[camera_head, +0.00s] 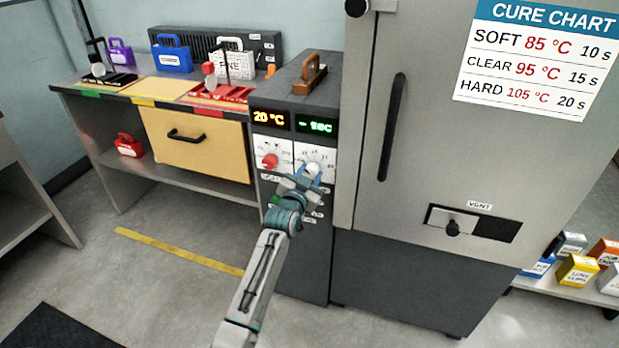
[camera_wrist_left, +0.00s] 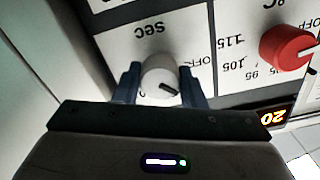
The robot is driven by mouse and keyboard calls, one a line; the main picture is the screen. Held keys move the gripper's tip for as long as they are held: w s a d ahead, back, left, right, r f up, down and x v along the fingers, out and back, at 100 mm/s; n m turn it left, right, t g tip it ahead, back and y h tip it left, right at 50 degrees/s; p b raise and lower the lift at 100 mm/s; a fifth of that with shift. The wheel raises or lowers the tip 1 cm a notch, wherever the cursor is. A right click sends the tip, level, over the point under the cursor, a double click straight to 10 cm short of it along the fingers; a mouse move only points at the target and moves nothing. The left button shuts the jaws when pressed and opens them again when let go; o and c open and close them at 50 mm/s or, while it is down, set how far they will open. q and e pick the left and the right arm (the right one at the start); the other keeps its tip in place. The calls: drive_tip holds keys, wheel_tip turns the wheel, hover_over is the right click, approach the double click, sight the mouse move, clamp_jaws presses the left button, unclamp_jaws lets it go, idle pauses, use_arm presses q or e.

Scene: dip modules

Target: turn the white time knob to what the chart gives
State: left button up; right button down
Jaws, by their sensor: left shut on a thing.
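The white time knob (camera_head: 313,168) sits on the control panel of the dark cabinet, on the dial at the right. In the left wrist view the white knob (camera_wrist_left: 160,82) stands between the two fingers of my left gripper (camera_wrist_left: 160,86), which is shut on it. A dark pointer mark shows on the knob. My left gripper (camera_head: 304,176) reaches the panel from below in the head view. The time display (camera_head: 315,125) reads "- sec" in green. The cure chart (camera_head: 538,58) lists SOFT 85 °C 10 s, CLEAR 95 °C 15 s, HARD 105 °C 20 s. My right gripper is not visible.
The red temperature knob (camera_head: 270,161) is left of the white one, under a display (camera_head: 269,118) reading 20 °C. A wooden-handled block (camera_head: 310,73) is on the cabinet top. A large grey door (camera_head: 425,130) stands close on the right. Several coloured modules sit on the left bench.

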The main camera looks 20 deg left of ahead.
use_arm(q)
drive_tip(key=m, duration=0.3)
drive_tip(key=shift+f+m+b, duration=0.1)
drive_tip(key=shift+m+b, duration=0.25)
drive_tip(key=shift+m, duration=0.05)
drive_tip(key=m, duration=0.4)
drive_tip(key=shift+m+b, duration=0.3)
drive_tip(key=shift+b, duration=0.1)
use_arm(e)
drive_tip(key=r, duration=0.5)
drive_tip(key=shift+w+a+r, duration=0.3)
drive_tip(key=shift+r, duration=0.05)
use_arm(q)
drive_tip(key=shift+m, duration=0.3)
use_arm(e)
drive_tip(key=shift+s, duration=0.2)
use_arm(q)
drive_tip(key=o, duration=1)
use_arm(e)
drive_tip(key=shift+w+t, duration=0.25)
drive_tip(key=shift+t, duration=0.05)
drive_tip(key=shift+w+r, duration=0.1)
